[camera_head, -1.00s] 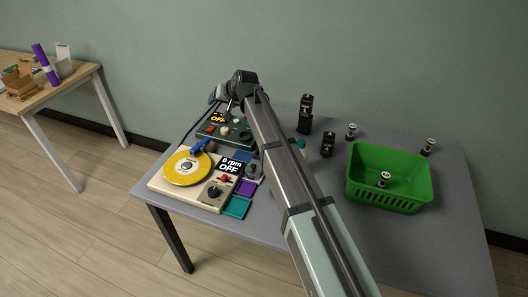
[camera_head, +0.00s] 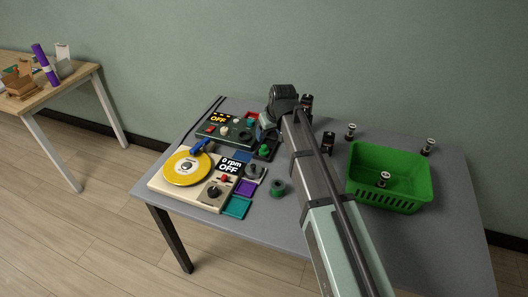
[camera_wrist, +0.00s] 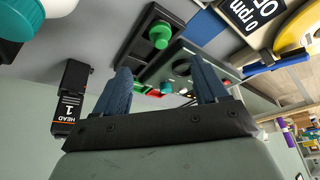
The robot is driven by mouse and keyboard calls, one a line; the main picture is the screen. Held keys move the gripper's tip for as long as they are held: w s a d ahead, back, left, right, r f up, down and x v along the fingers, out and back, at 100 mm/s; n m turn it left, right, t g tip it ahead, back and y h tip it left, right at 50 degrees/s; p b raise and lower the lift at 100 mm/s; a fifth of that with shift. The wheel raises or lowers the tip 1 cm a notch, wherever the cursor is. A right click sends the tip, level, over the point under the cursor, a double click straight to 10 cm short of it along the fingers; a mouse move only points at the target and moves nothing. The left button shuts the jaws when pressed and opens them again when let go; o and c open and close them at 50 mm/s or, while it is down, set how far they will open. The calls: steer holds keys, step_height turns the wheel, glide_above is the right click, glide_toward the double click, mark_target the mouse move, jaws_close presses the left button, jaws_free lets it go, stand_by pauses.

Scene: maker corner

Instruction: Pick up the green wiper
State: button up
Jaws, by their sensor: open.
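A round green knob (camera_head: 264,151) stands on a small black block, right of the dark control box. It may be the green wiper, but I cannot tell for sure. In the wrist view the green knob (camera_wrist: 159,36) lies beyond my fingertips, roughly between them in the picture. My gripper (camera_head: 267,130) hangs just behind the knob in the head view, partly hidden by its own wrist. In the wrist view my gripper (camera_wrist: 160,72) has its two blue fingers apart, with nothing held between them.
A dark control box (camera_head: 222,128) and a cream spinner unit with a yellow disc (camera_head: 187,167) stand left. The right front of the table is clear.

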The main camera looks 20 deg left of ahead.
mark_target(264, 146)
steer(key=shift+x, duration=5.4)
steer(key=shift+a, duration=0.1)
steer(key=shift+c, duration=0.3)
steer(key=c, duration=1.1)
